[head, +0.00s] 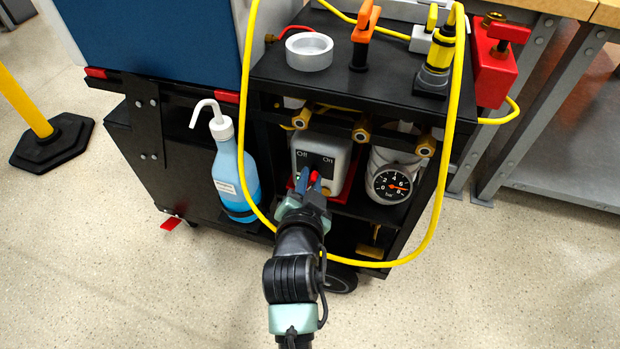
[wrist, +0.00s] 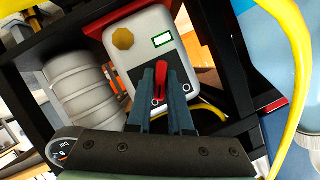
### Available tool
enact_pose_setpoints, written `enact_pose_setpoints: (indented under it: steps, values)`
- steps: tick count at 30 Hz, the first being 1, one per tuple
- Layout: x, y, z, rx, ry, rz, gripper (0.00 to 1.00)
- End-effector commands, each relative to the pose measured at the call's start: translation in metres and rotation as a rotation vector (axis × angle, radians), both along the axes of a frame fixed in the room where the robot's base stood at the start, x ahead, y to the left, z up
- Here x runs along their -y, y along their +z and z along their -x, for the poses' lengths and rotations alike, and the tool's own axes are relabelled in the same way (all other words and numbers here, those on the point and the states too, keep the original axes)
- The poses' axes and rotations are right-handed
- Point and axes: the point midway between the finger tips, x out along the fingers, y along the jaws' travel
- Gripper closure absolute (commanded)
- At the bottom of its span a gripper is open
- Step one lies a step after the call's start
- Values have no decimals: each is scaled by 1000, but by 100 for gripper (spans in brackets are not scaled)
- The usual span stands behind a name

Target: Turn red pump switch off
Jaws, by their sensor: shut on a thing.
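The pump switch box (head: 325,150) is a grey-white box on a red base, on the cart's shelf, with a dark panel marked Off at left and On at right. Its red switch lever (wrist: 161,80) stands between my gripper's two fingers in the wrist view. In the head view the red lever (head: 314,177) shows at the fingertips, below the space between the two labels. My gripper (wrist: 162,72) is shut on the lever, with one finger on each side. The wrist view also shows the box (wrist: 158,28). The lever's exact angle is hard to tell.
A blue wash bottle (head: 235,170) stands left of the box. A pressure gauge (head: 389,184) on a grey cylinder is at right. A yellow hose (head: 432,215) loops around the front. Brass fittings (head: 362,129) hang above the box.

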Motion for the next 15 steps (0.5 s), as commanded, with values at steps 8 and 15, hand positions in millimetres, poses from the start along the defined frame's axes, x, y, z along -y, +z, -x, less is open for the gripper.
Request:
enact_pose_setpoints:
  steps: [8, 15]
  values:
    - [-1, 2, 0, -34, 2, 98, 100]
    - [-3, 3, 0, -93, 3, 281, 100]
